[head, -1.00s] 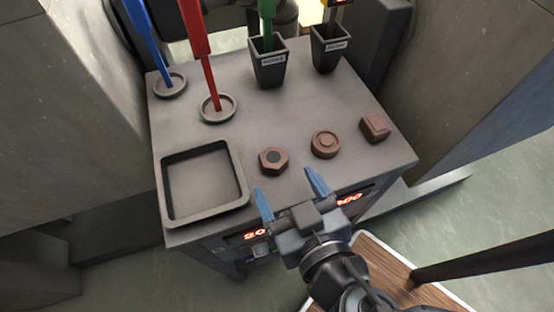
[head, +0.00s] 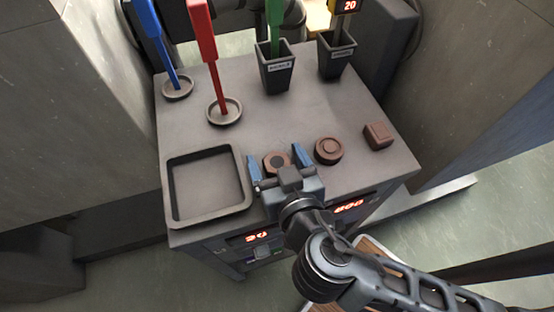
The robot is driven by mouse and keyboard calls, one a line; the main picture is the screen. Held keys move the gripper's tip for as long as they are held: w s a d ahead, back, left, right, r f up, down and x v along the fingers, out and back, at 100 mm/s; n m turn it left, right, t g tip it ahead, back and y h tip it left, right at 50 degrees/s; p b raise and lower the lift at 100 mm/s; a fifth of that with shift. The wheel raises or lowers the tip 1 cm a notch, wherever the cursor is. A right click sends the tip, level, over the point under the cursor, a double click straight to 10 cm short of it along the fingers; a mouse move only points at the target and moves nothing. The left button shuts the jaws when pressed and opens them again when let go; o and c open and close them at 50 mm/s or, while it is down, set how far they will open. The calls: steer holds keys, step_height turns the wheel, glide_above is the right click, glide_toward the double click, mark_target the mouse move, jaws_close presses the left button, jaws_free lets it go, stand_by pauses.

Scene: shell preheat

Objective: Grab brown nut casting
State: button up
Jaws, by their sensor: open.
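The brown nut casting (head: 277,160), six-sided with a dark centre, sits on the grey table top, right of the square tray. My gripper (head: 278,160) is open, with one blue finger on each side of the nut casting. The gripper body hides the near part of the nut. I cannot tell whether the fingers touch it or how high they are above the table.
A round brown casting (head: 328,150) stands close to the right finger, and a square brown casting (head: 377,135) lies farther right. The empty square tray (head: 246,180) is at left. Red (head: 213,75) and blue (head: 165,60) tools and two dark cups (head: 275,72) stand behind.

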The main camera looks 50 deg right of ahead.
mark_target(277, 162)
steer(key=c, duration=1.1)
steer(key=shift+r, duration=0.15)
steer(key=shift+r+p, duration=3.25)
steer(key=shift+r, duration=5.6)
